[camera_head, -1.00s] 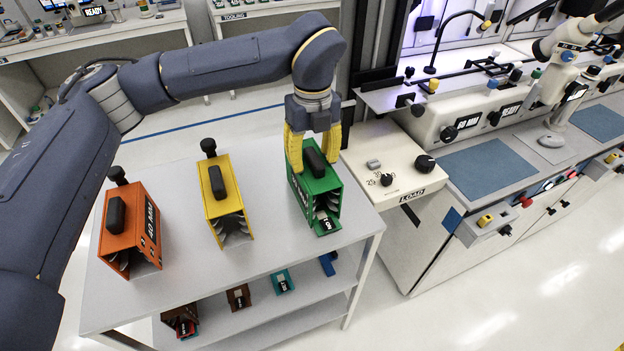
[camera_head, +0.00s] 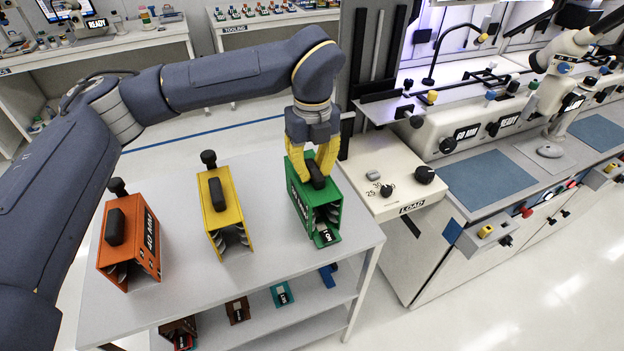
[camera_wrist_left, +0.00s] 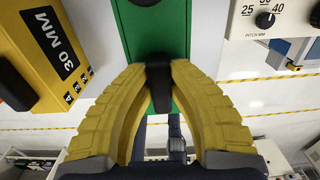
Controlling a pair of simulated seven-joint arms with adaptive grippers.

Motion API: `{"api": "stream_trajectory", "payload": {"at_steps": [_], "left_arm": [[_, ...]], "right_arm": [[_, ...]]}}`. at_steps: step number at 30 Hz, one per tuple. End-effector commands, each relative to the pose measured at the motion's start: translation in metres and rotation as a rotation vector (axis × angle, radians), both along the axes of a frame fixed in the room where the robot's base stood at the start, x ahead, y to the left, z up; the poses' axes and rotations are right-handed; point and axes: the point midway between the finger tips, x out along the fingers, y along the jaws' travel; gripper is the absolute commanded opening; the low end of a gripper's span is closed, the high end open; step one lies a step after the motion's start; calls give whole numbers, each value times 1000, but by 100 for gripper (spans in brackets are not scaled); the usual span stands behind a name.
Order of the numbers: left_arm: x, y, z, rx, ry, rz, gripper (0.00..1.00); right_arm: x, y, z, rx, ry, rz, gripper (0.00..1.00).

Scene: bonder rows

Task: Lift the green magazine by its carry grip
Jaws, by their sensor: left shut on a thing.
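The green magazine (camera_head: 328,201) stands at the right end of the cart's top shelf, with a black carry grip (camera_head: 315,175) on its top. My left gripper (camera_head: 314,172) is above it with its yellow fingers closed on the carry grip. In the left wrist view the fingers (camera_wrist_left: 160,95) press on both sides of the black grip (camera_wrist_left: 160,85), with the green top (camera_wrist_left: 150,22) behind it. The magazine appears to rest on the shelf; I cannot see a gap under it. My right gripper is not in view.
A yellow magazine (camera_head: 224,222) and an orange magazine (camera_head: 130,250) stand to the left on the cart's top shelf (camera_head: 190,285). The cream load unit (camera_head: 391,187) with knobs is close to the right. Small coloured parts lie on the lower shelf.

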Motion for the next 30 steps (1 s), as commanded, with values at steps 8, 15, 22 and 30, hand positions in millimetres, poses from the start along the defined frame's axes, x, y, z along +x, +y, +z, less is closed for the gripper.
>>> {"api": "stream_trajectory", "payload": {"at_steps": [8,15,22,30], "left_arm": [[1,0,27,-1,-4,1,0],[1,0,80,0,-5,2,0],[1,0,131,0,-4,1,0],[0,0,175,0,-2,1,0]], "right_arm": [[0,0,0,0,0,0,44],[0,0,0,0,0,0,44],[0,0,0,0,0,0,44],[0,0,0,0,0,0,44]]}}
